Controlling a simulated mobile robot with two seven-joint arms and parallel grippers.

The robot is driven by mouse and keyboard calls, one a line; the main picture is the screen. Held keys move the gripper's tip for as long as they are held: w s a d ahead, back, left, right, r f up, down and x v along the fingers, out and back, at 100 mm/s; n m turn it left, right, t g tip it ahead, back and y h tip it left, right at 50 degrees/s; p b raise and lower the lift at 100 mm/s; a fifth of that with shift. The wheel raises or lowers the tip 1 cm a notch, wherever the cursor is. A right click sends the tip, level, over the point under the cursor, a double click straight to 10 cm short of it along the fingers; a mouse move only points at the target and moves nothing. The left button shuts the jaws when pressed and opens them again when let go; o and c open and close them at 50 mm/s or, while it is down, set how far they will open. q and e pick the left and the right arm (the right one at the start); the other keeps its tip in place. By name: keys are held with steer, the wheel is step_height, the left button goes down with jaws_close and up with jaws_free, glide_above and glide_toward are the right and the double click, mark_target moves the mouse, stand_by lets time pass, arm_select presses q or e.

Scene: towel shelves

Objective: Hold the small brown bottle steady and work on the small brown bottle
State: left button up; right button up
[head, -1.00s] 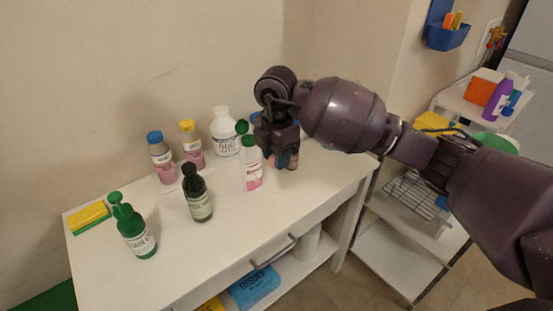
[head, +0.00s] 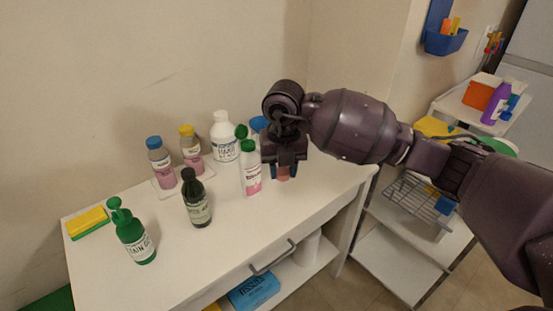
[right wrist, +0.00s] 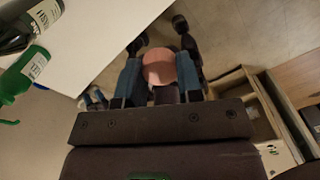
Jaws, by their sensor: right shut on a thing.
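My right gripper (head: 285,172) is low over the right part of the white table top and is shut on a small pinkish-brown thing, which I take to be the small brown bottle (head: 283,178). Most of it is hidden by the fingers in the head view. In the right wrist view its round salmon-coloured end (right wrist: 158,68) shows between the two blue-padded fingers. I cannot tell whether it touches the table. My left gripper is not in view.
A white bottle with pink liquid (head: 251,175) stands just left of my right gripper. Other bottles, a dark one (head: 197,203) and a green spray bottle (head: 132,235), stand further left. A sponge (head: 87,220) lies at the far left. The table's front right is clear.

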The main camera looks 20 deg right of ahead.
steer(key=n, duration=0.3)
steer(key=shift+s+d+f+n, duration=0.15)
steer(key=shift+s+d+n, duration=0.05)
steer(key=shift+s+n, duration=0.15)
steer(key=s+d+f+n, duration=0.1)
steer(key=s+n, duration=0.2)
steer(key=n, duration=1.4)
steer(key=s+d+f+n, duration=0.1)
steer(key=s+n, duration=0.3)
steer(key=n, duration=1.3)
steer(key=shift+s+d+f+n, duration=0.25)
steer(key=shift+f+n, duration=0.1)
steer(key=shift+f, duration=0.1)
